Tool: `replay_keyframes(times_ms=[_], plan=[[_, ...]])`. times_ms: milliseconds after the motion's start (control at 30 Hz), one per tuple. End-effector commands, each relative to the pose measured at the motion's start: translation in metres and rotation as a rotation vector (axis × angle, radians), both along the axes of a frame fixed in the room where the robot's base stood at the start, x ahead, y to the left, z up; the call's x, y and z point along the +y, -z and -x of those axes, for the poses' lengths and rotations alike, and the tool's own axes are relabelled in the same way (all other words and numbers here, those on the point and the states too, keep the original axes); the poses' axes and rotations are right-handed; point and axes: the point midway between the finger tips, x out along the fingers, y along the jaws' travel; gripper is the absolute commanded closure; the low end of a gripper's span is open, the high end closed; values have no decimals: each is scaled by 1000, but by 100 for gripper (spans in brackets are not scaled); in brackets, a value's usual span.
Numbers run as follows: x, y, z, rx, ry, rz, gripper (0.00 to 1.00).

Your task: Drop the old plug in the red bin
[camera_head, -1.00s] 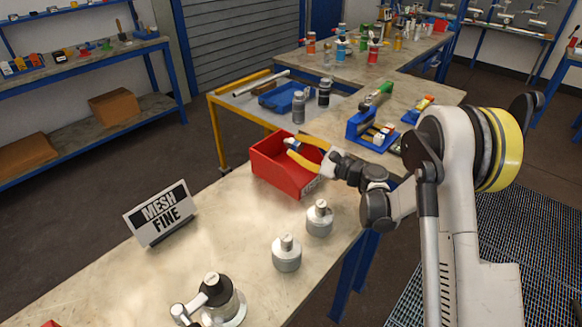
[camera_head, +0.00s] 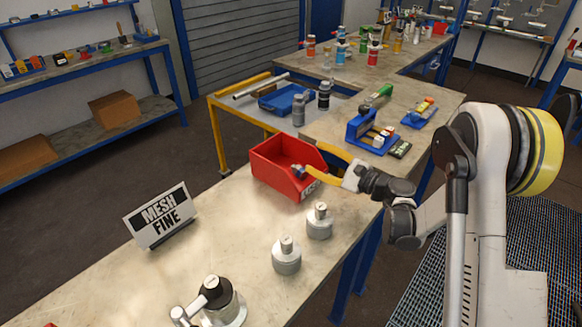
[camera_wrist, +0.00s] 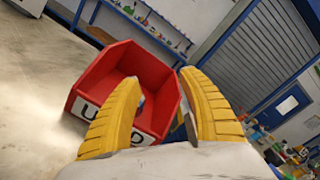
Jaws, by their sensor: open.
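The red bin (camera_head: 262,170) stands on the near bench; its white label is partly readable. In the wrist view the bin (camera_wrist: 92,75) opens toward me. My gripper (camera_head: 313,160) is open at the bin's right front edge, its yellow fingers apart. The fingers also show in the wrist view (camera_wrist: 160,80), in front of the bin. A small blue-grey piece, likely the old plug (camera_head: 298,170), shows at the bin's front, close to the lower fingertip. In the wrist view a small bluish piece (camera_wrist: 141,101) shows inside the bin, partly hidden by the left finger.
Two grey capped cylinders (camera_head: 286,256) (camera_head: 319,222) stand in front of the bin. A clamped flanged vessel (camera_head: 218,300) is nearer. A "MESH FINE" sign (camera_head: 161,216) stands left. A blue rack (camera_head: 370,133) and bottles (camera_head: 299,109) are behind. Bench surface left of the cylinders is clear.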

Motion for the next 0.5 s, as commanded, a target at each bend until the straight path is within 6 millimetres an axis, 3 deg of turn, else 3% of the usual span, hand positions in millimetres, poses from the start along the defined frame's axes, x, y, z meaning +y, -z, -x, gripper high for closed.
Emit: replay_keyframes(times_ms=[200, 500], plan=[[-31, 0, 22, 0, 1, 0, 50], [-40, 0, 29, 0, 0, 0, 50]])
